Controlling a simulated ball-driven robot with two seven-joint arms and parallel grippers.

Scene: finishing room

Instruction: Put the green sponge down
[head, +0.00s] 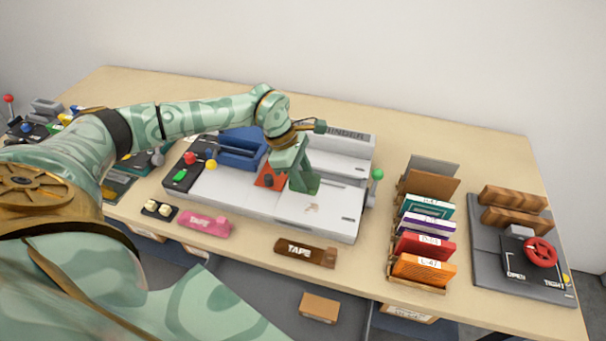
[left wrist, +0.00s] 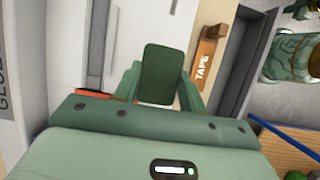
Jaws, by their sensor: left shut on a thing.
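The green sponge (left wrist: 163,73) is a dark green block between the two fingers of my left gripper (left wrist: 160,84) in the left wrist view. The gripper is shut on it. In the head view my left gripper (head: 298,178) points down over the white binder machine (head: 235,191), with the sponge (head: 306,182) at its tips. I cannot tell whether the sponge touches the white surface. My right gripper is in neither view.
An orange-red piece (head: 269,177) lies beside the gripper on the machine. A brown tape block (head: 305,253) and a pink tape block (head: 205,224) lie near the table's front edge. A rack of colored books (head: 425,245) stands right. The table's back strip is bare.

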